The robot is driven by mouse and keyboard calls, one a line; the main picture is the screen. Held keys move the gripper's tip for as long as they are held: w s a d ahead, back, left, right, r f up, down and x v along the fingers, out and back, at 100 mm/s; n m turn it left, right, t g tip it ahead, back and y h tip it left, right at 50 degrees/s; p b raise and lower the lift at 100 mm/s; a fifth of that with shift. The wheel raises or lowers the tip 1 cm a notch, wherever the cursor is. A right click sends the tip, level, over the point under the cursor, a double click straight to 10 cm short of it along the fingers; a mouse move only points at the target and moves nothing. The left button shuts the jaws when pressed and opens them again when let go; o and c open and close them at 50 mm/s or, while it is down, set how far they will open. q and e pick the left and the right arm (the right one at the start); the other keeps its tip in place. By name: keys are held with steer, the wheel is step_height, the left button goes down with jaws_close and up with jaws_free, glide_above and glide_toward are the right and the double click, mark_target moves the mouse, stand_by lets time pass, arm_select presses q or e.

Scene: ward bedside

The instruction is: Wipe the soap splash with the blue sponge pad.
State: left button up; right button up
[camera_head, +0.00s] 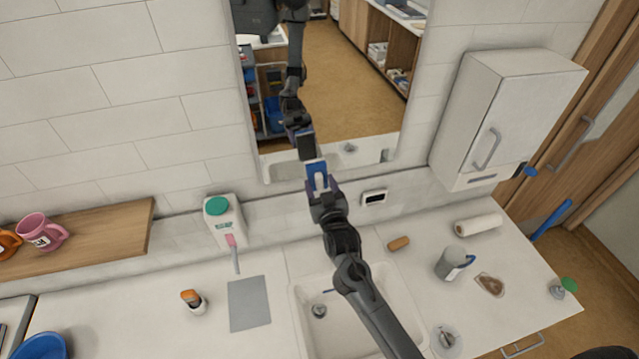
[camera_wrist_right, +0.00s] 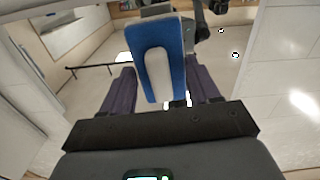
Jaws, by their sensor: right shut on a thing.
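The blue sponge pad (camera_head: 316,167) has a pale grip on its back. My right gripper (camera_head: 319,184) is shut on it and holds it up before the lower edge of the wall mirror (camera_head: 360,90). In the right wrist view, the blue pad (camera_wrist_right: 143,45) stands between the two purple fingers of my right gripper (camera_wrist_right: 160,97). The pad's reflection is close to it in the mirror; I cannot tell whether pad and glass touch. I cannot make out the soap splash for certain. My left gripper is not in view.
Below are a sink (camera_head: 300,310), a white bottle with green cap (camera_head: 223,222), a grey cup (camera_head: 450,263), a rolled towel (camera_head: 478,224) and a brown dish (camera_head: 490,285). A wall cabinet (camera_head: 500,110) juts out at right, a wooden shelf (camera_head: 110,232) at left.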

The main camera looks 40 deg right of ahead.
steer(key=shift+v, duration=1.5)
